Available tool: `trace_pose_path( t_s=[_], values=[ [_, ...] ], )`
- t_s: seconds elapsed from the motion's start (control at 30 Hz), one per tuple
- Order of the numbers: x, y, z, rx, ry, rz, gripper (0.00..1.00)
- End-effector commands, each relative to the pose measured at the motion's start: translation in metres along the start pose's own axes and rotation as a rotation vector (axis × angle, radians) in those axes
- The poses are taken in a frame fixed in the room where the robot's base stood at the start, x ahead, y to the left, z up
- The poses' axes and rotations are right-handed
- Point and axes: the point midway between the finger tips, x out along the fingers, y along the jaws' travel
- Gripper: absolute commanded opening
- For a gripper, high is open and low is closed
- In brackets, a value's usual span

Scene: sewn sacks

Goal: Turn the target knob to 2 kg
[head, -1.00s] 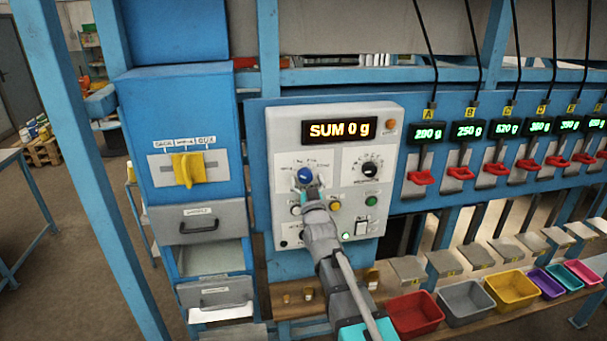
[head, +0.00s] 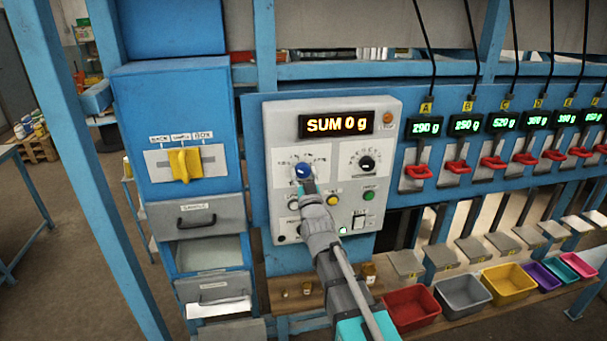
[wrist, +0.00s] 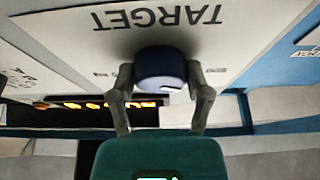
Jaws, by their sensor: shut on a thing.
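The target knob (head: 303,171) is blue and sits at the upper left of the light grey control panel (head: 281,216), below the display (head: 337,124) that reads "SUM 0 g". In the wrist view the blue knob (wrist: 161,71) stands between the two fingers of my gripper (wrist: 161,78), which are shut on its sides. The word "TARGET" (wrist: 158,17) shows upside down beside it. A light mark shows on the knob's edge. The scale numbers around it are too small or hidden to read. My gripper also shows in the head view (head: 308,186).
A black knob (head: 367,163) and several coloured buttons share the panel. A yellow selector (head: 185,164) is on the blue cabinet at left. Red levers (head: 417,172) line the right. Red (head: 411,309), grey and yellow bins stand below.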

Motion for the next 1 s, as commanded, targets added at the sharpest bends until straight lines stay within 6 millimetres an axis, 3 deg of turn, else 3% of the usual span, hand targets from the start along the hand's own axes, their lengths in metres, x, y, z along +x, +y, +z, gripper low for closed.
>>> trace_pose_path(
  t_s=[0.47, 1.0],
  values=[
    [0.0015, -0.0017, -0.0007, 0.123, -0.001, 0.051, 0.16],
    [0.0029, -0.0033, -0.0026, 0.477, 0.0, 0.198, 0.16]
  ],
)
